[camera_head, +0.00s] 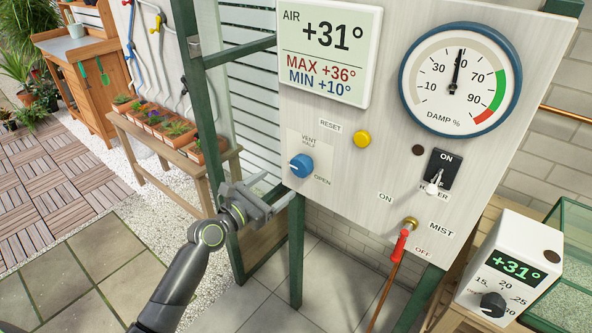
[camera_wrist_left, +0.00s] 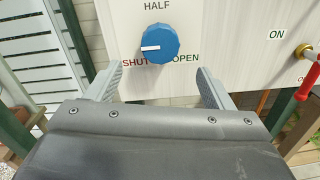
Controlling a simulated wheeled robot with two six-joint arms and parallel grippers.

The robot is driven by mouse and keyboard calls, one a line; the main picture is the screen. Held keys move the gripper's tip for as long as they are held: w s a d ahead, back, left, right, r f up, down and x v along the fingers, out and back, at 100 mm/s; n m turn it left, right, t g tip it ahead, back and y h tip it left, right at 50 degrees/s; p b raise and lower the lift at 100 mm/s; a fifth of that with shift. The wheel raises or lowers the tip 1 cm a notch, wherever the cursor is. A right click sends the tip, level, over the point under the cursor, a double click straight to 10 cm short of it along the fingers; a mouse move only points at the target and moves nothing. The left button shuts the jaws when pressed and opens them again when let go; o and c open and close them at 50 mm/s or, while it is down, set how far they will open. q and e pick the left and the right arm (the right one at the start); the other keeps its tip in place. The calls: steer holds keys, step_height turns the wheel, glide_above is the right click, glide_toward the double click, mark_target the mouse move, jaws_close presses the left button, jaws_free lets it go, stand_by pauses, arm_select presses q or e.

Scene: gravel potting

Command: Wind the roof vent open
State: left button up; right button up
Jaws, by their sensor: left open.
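The blue vent knob (camera_head: 301,165) sits on the pale control panel (camera_head: 340,130), under a VENT label. In the left wrist view the knob (camera_wrist_left: 160,43) has a white pointer mark facing left, on the SHUT side. HALF is printed above it, SHUT at lower left and OPEN at lower right. My left gripper (camera_head: 274,190) is open and empty, just below and left of the knob, with its fingers towards the panel. In the left wrist view the knob stands ahead of the gap between the fingers (camera_wrist_left: 160,82), apart from them. The roof vent itself cannot be made out. My right gripper is not in view.
The panel also holds a yellow reset button (camera_head: 362,139), a heater switch (camera_head: 437,172) and a red-handled mist valve (camera_head: 401,243). A green post (camera_head: 296,250) stands close by my left gripper. A plant bench (camera_head: 170,150) is at left; paving lies below.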

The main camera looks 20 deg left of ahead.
mark_target(298, 169)
arm_select(q)
steer(key=x, duration=0.7)
steer(key=shift+w+d, duration=0.1)
steer(key=shift+w, duration=0.3)
steer(key=shift+w+d, duration=0.25)
steer(key=shift+w, duration=0.3)
steer(key=shift+c, duration=0.2)
steer(key=c, duration=0.9)
